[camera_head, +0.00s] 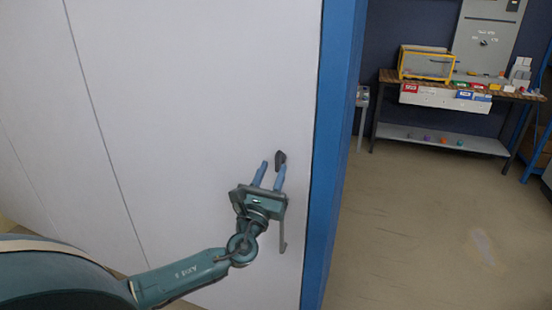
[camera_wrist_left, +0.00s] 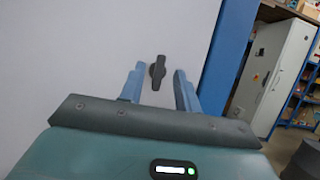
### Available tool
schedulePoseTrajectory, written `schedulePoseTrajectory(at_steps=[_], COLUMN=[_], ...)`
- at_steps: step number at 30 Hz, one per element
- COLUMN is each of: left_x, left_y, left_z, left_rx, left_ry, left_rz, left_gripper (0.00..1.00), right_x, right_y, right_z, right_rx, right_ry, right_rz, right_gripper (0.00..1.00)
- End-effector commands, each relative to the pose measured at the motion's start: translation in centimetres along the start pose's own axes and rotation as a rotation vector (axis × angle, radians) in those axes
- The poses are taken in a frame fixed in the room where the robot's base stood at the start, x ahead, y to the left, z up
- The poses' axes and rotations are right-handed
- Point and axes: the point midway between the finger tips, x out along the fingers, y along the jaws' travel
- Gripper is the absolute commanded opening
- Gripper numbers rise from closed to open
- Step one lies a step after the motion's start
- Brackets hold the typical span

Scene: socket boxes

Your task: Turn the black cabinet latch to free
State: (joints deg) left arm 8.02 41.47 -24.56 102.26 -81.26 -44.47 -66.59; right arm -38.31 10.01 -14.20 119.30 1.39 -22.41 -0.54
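The black latch (camera_head: 280,158) is on the white panel near its right edge, beside the blue frame. In the left wrist view the latch (camera_wrist_left: 157,72) is upright, with a round base behind it. My left gripper (camera_head: 270,170) is in front of the panel, just below and left of the latch in the head view. In the left wrist view its two blue fingers (camera_wrist_left: 157,80) are apart, with the latch seen between their tips. No contact is clear, and the gap to the latch is hard to judge. My right gripper is not in view.
A blue upright frame (camera_head: 337,150) stands right of the white panel (camera_head: 200,90). Beyond it a workbench (camera_head: 460,95) holds a yellow-framed box (camera_head: 427,63) and small coloured items. The floor (camera_head: 430,230) between is clear.

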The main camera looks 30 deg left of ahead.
Motion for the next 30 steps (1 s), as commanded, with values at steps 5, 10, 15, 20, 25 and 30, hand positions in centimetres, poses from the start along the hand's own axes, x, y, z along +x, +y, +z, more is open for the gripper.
schedulePoseTrajectory(at_steps=[5,10,15,20,25,30], left_x=[2.5,3.3,3.4,3.4,3.4,3.4], left_y=[0.0,0.0,0.0,0.0,0.0,0.0], left_z=[0.1,0.0,-0.1,-0.1,-0.1,-0.1], left_rx=[-0.002,-0.002,-0.002,-0.002,-0.002,-0.002], left_ry=[-0.001,0.001,0.002,0.002,0.002,0.001], left_rz=[0.001,0.0,0.0,0.0,0.0,0.0], left_gripper=[0.33,0.33,0.33,0.27,0.13,0.0], right_x=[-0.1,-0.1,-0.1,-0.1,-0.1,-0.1], right_y=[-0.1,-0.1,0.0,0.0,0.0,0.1], right_z=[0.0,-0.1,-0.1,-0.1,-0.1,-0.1], right_rx=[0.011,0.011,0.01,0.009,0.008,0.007], right_ry=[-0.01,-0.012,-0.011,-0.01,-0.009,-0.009], right_rz=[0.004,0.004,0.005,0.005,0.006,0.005], right_gripper=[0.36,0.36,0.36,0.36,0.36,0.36])
